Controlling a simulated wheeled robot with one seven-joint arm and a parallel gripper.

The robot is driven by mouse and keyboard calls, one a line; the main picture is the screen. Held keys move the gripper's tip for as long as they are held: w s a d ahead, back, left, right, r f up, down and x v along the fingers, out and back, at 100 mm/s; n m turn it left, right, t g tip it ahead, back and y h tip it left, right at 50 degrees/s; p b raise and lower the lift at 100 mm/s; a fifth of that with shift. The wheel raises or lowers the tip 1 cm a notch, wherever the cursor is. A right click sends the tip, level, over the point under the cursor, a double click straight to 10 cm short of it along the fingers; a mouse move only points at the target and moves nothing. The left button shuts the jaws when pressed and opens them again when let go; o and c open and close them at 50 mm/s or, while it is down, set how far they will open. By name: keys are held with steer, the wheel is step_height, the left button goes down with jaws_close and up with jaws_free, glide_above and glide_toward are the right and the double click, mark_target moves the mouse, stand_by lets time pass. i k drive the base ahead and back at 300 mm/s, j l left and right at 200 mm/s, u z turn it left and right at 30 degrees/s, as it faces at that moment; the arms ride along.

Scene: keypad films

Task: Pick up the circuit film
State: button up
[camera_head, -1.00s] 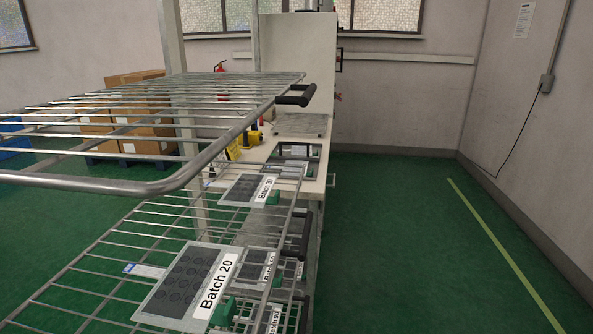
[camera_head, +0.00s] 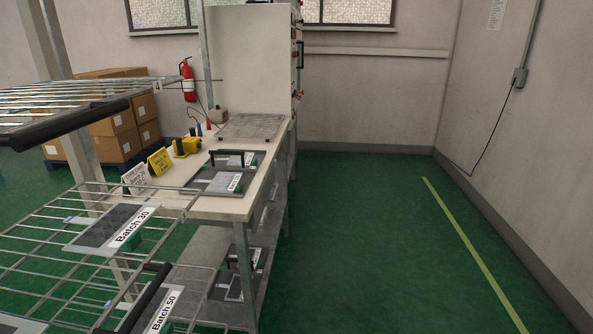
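I cannot tell which item is the circuit film. A flat dark film labelled "Batch 30" (camera_head: 105,228) lies on a wire rack shelf at the left. Part of a film labelled "Batch 50" (camera_head: 165,312) shows lower down at the bottom edge, partly behind a black handle. On the white workbench lie flat grey plates with white labels and black handles, one nearer (camera_head: 215,181) and one just behind it (camera_head: 234,158). My gripper is not in view.
The wire rack (camera_head: 40,250) with black handles stands close at the left, beside the workbench (camera_head: 232,207). Yellow and white signs (camera_head: 159,162) and a yellow device (camera_head: 186,147) stand on the bench. Plates also lie on its lower shelf. The green floor (camera_head: 370,250) at the right is clear.

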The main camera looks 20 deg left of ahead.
mark_target(224, 182)
steer(key=i+l+z, duration=0.25)
steer(key=i, duration=0.5)
steer(key=i+z, duration=0.25)
steer(key=i, duration=0.45)
steer(key=i+l+u, duration=0.1)
steer(key=i+u, duration=0.35)
steer(key=i+l+u, duration=0.25)
steer(key=u, duration=0.2)
steer(key=i+l, duration=0.05)
steer(key=i, duration=0.05)
